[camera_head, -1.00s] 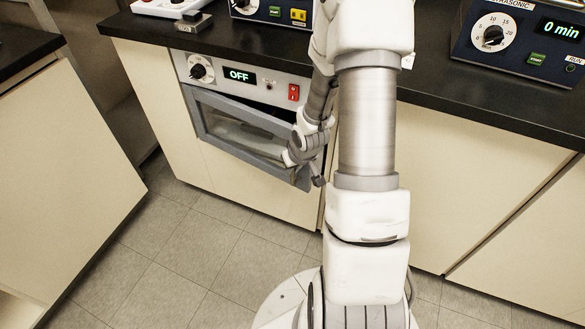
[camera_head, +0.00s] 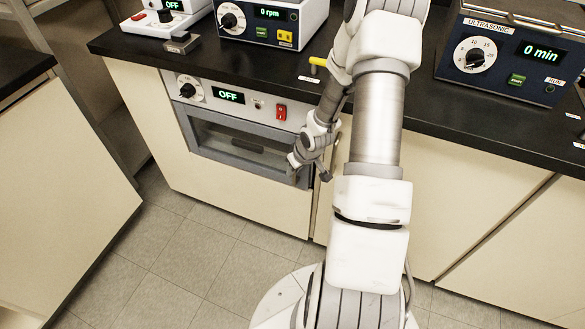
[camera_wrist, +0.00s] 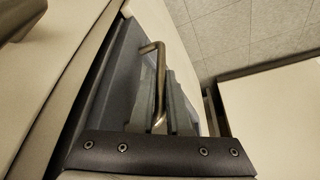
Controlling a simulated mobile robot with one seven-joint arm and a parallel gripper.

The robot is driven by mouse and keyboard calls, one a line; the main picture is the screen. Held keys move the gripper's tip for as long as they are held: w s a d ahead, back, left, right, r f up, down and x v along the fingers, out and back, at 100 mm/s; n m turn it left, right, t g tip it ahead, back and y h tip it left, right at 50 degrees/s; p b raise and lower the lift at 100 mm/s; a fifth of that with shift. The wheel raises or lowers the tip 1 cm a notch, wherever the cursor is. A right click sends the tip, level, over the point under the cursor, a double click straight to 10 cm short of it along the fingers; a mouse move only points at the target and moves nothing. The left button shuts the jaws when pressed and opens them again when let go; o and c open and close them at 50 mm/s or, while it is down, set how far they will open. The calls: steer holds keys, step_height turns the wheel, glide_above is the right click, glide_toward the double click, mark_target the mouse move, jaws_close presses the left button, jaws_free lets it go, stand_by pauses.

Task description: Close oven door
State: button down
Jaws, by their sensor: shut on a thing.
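The oven (camera_head: 261,104) is built into the cabinet under the counter, with a dial, an "OFF" display and a red switch. Its grey-framed door (camera_head: 190,134) has a dark window and looks flush or nearly flush with the oven front; a small gap cannot be ruled out. My gripper (camera_head: 297,172) is at the door's right side, partly hidden by my wrist. In the wrist view, the bent metal door handle (camera_wrist: 160,72) runs between my fingers (camera_wrist: 160,105), which are shut on it. The door's dark blue-grey face (camera_wrist: 118,85) is beside them.
The black counter (camera_head: 400,110) above carries a 0 rpm device (camera_head: 262,20), an ultrasonic bath (camera_head: 490,60) and a yellow-handled item (camera_head: 318,61). Another cabinet (camera_head: 60,190) stands at left. The tiled floor (camera_head: 190,250) before the oven is clear.

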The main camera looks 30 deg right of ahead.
steer(key=shift+w+d+r, duration=0.15)
steer(key=shift+w+d, duration=0.1)
steer(key=shift+d, duration=0.1)
steer(key=c, duration=0.9)
jaws_free()
steer(key=shift+d, duration=0.1)
steer(key=p+v, duration=0.4)
steer(key=v, duration=0.4)
steer(key=p+v, duration=0.4)
steer(key=v, duration=0.5)
steer(key=shift+s+a+r, duration=0.1)
steer(key=shift+s+a, duration=0.15)
